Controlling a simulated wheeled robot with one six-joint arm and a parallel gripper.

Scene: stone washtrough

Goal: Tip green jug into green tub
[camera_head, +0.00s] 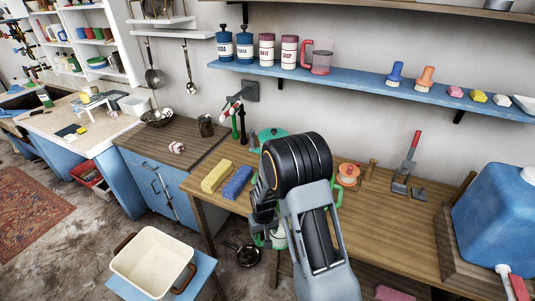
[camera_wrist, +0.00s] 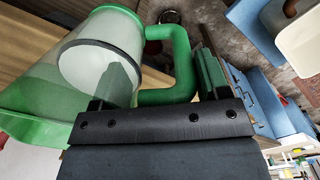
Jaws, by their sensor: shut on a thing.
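The green jug has a clear body with a green rim and a green handle. It fills the upper left of the wrist view (camera_wrist: 178,62), and a whitish round shape shows through its body. My gripper (camera_wrist: 160,95) is shut on the jug at its handle. In the head view the jug (camera_head: 278,239) shows only in part, low beside my gripper (camera_head: 264,222) at the table's front edge; my arm hides the rest. A green round vessel (camera_head: 271,133), likely the green tub, stands at the back of the wooden table, partly behind my arm. Its inside is hidden.
A yellow block (camera_head: 216,176) and a blue block (camera_head: 237,182) lie left on the table. An orange-topped item (camera_head: 348,174) and a red-handled tool (camera_head: 408,160) stand right. A blue tank (camera_head: 497,215) is far right. A cream basin (camera_head: 151,262) stands at front left.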

